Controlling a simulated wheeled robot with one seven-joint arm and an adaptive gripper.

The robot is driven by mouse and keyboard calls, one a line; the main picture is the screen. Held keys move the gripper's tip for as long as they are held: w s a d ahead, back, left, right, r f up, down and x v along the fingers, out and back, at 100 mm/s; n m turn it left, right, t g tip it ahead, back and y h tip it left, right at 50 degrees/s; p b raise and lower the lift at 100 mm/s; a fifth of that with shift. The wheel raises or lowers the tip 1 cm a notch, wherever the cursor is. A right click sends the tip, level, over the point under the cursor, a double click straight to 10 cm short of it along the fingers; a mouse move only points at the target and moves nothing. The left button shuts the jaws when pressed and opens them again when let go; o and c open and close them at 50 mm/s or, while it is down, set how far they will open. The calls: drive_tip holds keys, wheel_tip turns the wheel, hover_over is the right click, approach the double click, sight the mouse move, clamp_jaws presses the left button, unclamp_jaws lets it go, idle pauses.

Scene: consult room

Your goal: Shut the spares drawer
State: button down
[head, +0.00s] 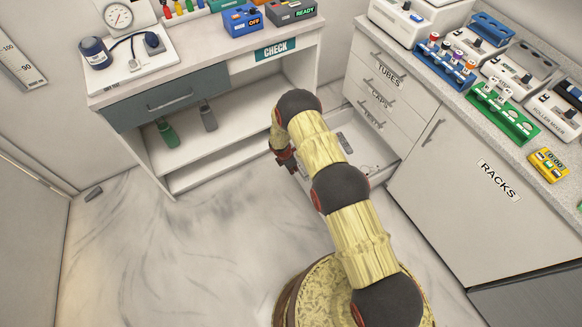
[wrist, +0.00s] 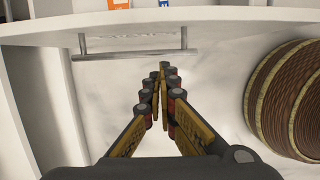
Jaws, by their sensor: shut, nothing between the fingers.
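The pulled-out drawer (head: 372,150) is low in the white cabinet at the right, below three shut drawers. Small items lie in it; my arm hides its front and any label in the head view. In the wrist view, a pale drawer front (wrist: 220,22) fills the top, with a metal bar handle (wrist: 140,55) across it. My gripper (head: 286,160) is low beside the drawer, at its left in the head view. In the wrist view my gripper (wrist: 167,70) is shut and empty, its tips close to the handle's right end. I cannot tell whether they touch.
A desk with a drawer (head: 165,98) and lower shelves stands at the left. The white cabinet's upper drawers (head: 388,68) and the RACKS door (head: 470,190) are shut.

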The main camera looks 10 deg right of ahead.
drive_tip(key=d, duration=0.2)
drive_tip(key=w+d+f+b, duration=0.1)
drive_tip(key=d, duration=0.1)
drive_tip(key=shift+w, duration=0.1)
drive_tip(key=shift+d, duration=0.15)
